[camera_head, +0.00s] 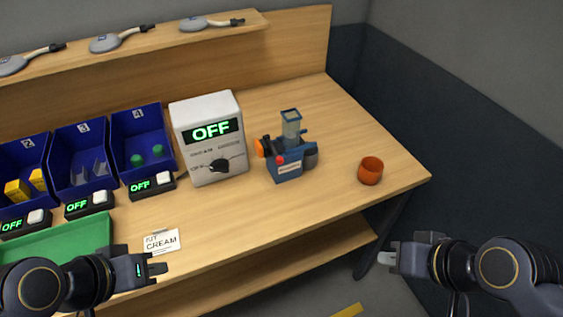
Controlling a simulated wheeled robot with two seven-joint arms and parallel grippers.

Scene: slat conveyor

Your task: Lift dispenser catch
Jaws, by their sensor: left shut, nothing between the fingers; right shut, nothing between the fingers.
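The dispenser (289,168) is a small blue machine on the wooden table, with a clear hopper (291,122) on top, an orange round part (262,148) at its left and a red part (280,160) on its front. I cannot tell which part is its catch. My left gripper (163,268) is shut and empty near the table's front edge, beside the green tray. My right gripper (386,258) is shut and empty, off the table's front right. Both are apart from the dispenser.
A white box (209,110) reading OFF, with a dark knob, stands left of the dispenser. An orange cup (370,171) stands to its right. Blue bins (141,116), small OFF switches, a green tray (60,243) and a CREAM card (161,242) lie left. Table in front of the dispenser is clear.

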